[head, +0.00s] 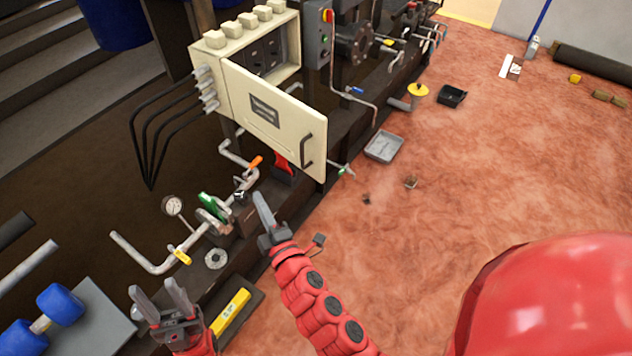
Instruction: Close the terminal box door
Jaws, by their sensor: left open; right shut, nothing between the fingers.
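The cream terminal box (215,68) stands at the upper left. Its door (285,123) hangs open, swung out toward the lower right, with a dark label plate and a dark bar handle (307,151) near its free edge. Part of the dark interior (262,55) shows above the door. My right gripper (262,205) is shut and empty, below the door and apart from it, pointing up. My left gripper (164,297) is open and empty at the lower left, far from the door.
Pipes with valves and a gauge (172,205) run below the box. A grey tray (384,147) and a black tray (452,95) lie on the reddish floor. A yellow level (231,312) lies near my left gripper. Blue dumbbell-like parts (60,304) are at the lower left. The floor at right is largely clear.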

